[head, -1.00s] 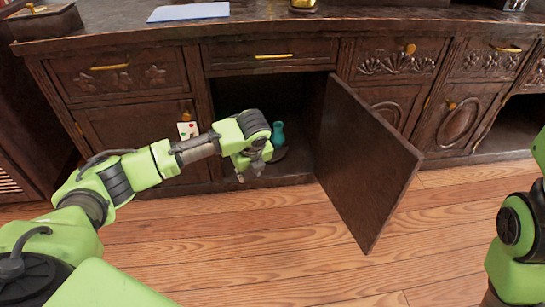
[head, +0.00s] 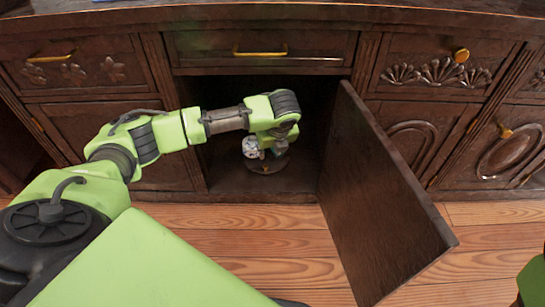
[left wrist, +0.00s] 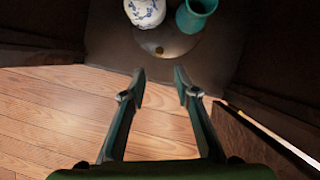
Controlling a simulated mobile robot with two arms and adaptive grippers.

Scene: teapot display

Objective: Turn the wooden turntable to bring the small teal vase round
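The wooden turntable (head: 267,167) is a dark round plate on the floor of the open cabinet; its near part, with a small round knob, shows in the left wrist view (left wrist: 172,42). The small teal vase (left wrist: 195,14) stands at its right side in the left wrist view, and my left arm hides it in the head view. A white vessel with blue patterns (left wrist: 146,10) stands left of the vase. My left gripper (left wrist: 160,80) is open and empty, its fingers pointing at the turntable's near edge, apart from it. My right gripper is out of view.
The open cabinet door (head: 380,200) stands out to the right of the opening. The cabinet's side walls bound the space around the turntable. The wooden floor (head: 285,245) in front is clear.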

